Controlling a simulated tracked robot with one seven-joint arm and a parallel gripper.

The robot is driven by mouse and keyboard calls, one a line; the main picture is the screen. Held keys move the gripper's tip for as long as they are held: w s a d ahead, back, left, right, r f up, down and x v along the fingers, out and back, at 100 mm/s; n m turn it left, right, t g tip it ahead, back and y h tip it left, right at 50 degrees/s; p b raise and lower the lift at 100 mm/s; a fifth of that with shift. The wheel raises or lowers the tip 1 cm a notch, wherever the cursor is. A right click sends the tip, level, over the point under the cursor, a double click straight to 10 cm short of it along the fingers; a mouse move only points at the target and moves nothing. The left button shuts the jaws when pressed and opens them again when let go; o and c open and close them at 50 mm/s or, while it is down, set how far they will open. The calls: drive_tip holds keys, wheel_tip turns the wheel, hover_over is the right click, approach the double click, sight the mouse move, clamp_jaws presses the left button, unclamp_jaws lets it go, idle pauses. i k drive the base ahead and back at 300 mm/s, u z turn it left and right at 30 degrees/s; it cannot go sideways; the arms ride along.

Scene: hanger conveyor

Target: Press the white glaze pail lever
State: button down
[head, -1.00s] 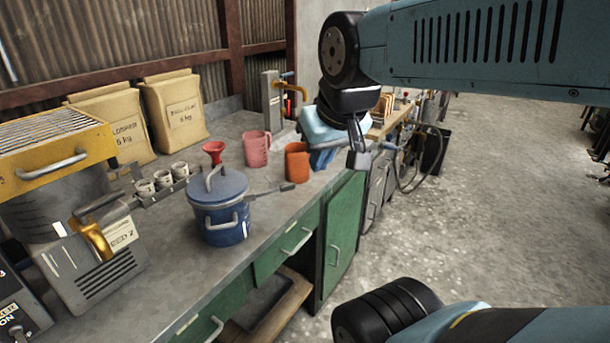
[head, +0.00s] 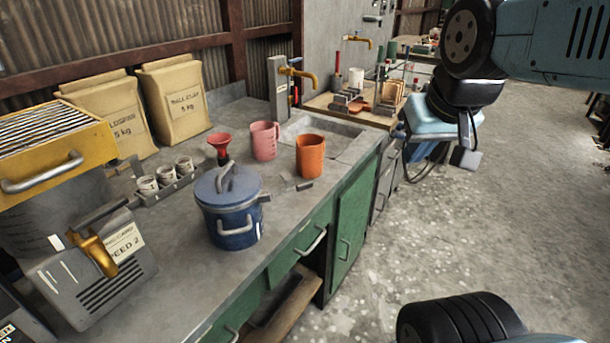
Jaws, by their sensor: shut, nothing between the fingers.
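No white pail shows, and I cannot read a glaze label on the blue one. My gripper (head: 466,158) is shut and empty. It hangs over the floor beyond the bench's front edge, well right of the pail and apart from it.
An orange mug (head: 310,157), a pink jug (head: 265,141) and a red funnel (head: 220,145) stand behind the pail. A grey machine with a brass tap (head: 95,252) is at left. A sink (head: 335,130) and brass faucet are farther back. The floor (head: 375,270) at right is open.

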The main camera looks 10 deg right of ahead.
sight(288, 180)
drive_tip(key=u, duration=0.15)
drive_tip(key=k, duration=0.4)
drive_tip(key=z, duration=0.75)
drive_tip(key=k, duration=0.9)
drive_tip(key=z, duration=0.1)
drive_tip(key=i, duration=0.9)
drive_tip(key=u, duration=0.1)
